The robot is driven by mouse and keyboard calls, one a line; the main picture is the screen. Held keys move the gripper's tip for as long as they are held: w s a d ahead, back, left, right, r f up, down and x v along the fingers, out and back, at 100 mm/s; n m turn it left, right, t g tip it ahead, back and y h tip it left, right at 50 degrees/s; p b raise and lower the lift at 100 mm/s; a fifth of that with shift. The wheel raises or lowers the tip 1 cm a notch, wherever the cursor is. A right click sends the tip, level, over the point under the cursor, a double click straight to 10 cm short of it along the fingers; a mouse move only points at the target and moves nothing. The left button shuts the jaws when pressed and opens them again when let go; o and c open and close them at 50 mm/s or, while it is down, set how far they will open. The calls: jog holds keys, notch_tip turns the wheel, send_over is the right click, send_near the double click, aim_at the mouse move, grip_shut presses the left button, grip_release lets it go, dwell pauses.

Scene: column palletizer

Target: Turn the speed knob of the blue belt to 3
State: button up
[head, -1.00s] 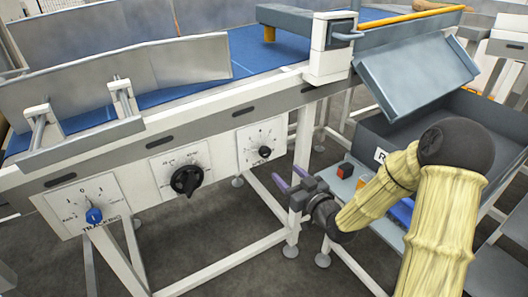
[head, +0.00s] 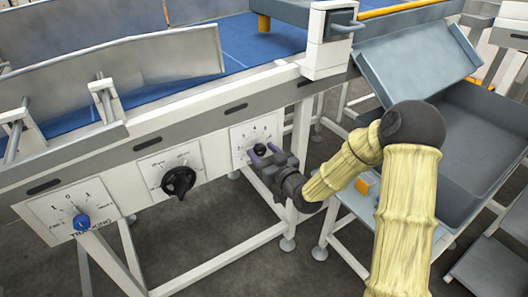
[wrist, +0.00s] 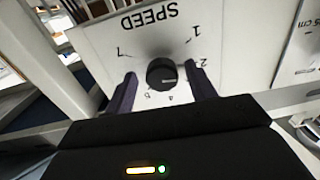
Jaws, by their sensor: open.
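The speed knob (wrist: 162,74) is small, round and black on a white dial plate marked SPEED, upside down in the wrist view. The digits 1, 2, 4 and 7 can be read; the area past 2 is partly hidden by a finger. A faint light mark shows on the knob, but its exact setting is unclear. My gripper (wrist: 161,70) is open, with one purple finger on each side of the knob; contact cannot be told. In the head view my gripper (head: 262,154) is at the rightmost dial, below the blue belt (head: 240,55).
A large black rotary knob (head: 178,182) and a blue TRACKING knob (head: 81,222) sit on plates to the left on the same white frame. A grey chute (head: 415,62) and a grey bin (head: 485,130) stand right. White frame legs stand below the dials.

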jog(key=shift+s+a, duration=0.15)
jog(key=c, duration=1)
jog(key=shift+o, duration=0.2)
jog(key=shift+m, duration=0.3)
jog(key=m+p, duration=0.1)
jog(key=m, duration=0.3)
jog(key=shift+m+p, duration=0.7)
jog(key=shift+m, duration=0.9)
jog(key=o, duration=1)
jog(key=shift+c, duration=0.2)
